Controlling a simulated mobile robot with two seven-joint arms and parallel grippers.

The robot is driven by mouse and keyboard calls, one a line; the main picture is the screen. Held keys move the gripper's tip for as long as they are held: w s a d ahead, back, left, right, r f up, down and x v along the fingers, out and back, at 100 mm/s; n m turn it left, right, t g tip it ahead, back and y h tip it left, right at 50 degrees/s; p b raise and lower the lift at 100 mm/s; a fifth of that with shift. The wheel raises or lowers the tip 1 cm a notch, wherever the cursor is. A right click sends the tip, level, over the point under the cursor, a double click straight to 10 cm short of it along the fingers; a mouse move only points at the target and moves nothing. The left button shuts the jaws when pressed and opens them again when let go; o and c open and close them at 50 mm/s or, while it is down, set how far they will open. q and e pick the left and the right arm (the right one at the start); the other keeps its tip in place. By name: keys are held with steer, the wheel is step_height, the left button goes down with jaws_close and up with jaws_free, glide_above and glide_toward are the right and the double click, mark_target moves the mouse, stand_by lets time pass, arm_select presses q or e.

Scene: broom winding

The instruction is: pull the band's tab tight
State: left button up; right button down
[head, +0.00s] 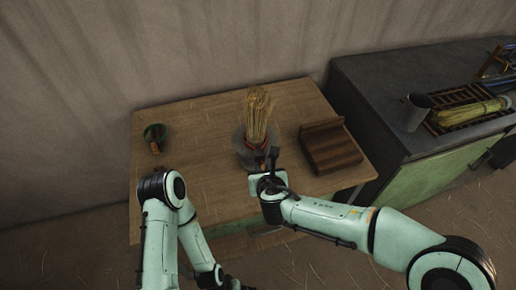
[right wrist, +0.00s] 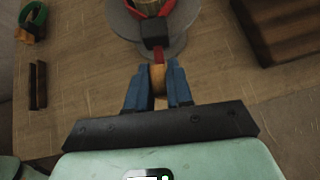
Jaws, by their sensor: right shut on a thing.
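A bundle of straw (head: 257,112) stands upright on a round grey holder (head: 241,151) on the wooden table. In the right wrist view a red band (right wrist: 170,26) goes around the base of the bundle (right wrist: 152,6), with a black buckle (right wrist: 155,33) at its near side. A tan tab (right wrist: 158,77) comes from the buckle toward me. My right gripper (right wrist: 158,84), also in the head view (head: 268,164), is shut on this tab, with a blue finger on each side. My left arm is at the table's left; its fingertips are not clear.
A green ring-shaped thing (head: 155,131) with an orange-brown part lies at the table's left. A brown wooden block (head: 330,148) sits right of the holder. A dark counter with a grey mug (head: 413,112) and a straw bundle (head: 470,111) stands at the right. The table's back left is clear.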

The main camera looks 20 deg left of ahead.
steer(key=shift+s, duration=0.15)
steer(key=shift+s+d+b, duration=0.2)
steer(key=shift+s+b, duration=0.1)
stand_by(0.3)
steer(key=c, duration=0.7)
jaws_free()
steer(key=s+r+p, duration=0.1)
steer(key=r, duration=0.1)
steer(key=d+r+p, duration=0.1)
steer(key=r+p, duration=0.1)
steer(key=s+r+p, duration=0.1)
steer(key=r, duration=0.2)
steer(key=shift+s+d+p, duration=0.15)
steer(key=shift+s+p, duration=0.15)
steer(key=shift+p, duration=0.05)
